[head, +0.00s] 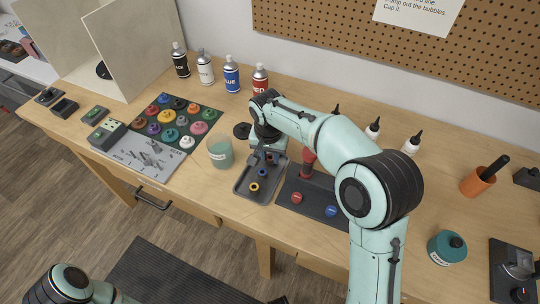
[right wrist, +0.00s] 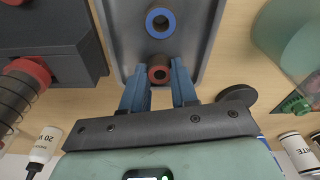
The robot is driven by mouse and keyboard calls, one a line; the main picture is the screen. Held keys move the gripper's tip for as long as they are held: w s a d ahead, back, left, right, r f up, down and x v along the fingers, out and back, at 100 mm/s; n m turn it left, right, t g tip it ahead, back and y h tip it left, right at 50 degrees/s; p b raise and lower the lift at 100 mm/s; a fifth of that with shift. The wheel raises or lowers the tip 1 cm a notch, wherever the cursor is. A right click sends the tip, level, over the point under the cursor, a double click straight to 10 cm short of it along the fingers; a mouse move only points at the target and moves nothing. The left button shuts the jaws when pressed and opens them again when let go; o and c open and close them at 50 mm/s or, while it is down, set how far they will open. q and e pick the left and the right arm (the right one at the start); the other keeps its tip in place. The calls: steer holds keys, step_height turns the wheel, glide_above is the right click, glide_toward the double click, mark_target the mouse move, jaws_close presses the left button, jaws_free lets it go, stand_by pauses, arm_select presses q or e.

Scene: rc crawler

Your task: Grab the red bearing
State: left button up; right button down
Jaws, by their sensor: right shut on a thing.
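The red bearing (right wrist: 158,75), a small ring with a dark hole, sits between the two blue fingers of my right gripper (right wrist: 158,72) in the right wrist view. The gripper is shut on it at the end of the grey tray (right wrist: 200,50). In the head view my right gripper (head: 264,158) is over the far end of the tray (head: 242,186), and the arm hides part of that end. A blue bearing (right wrist: 160,22) lies farther along the tray. A yellow bearing (head: 254,187) lies nearer the front. My left gripper is out of view.
A dark stand with a red part (head: 308,163) and red and blue knobs (head: 331,211) is right of the tray. A pale green cup (head: 220,153) stands left of it. Spray cans (head: 231,75) line the wall. The bench front is clear.

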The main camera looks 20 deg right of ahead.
mark_target(270, 157)
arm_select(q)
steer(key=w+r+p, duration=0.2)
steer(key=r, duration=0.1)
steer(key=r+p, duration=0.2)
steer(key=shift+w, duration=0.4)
arm_select(e)
step_height(270, 157, up, 20)
steer(key=shift+f, duration=0.15)
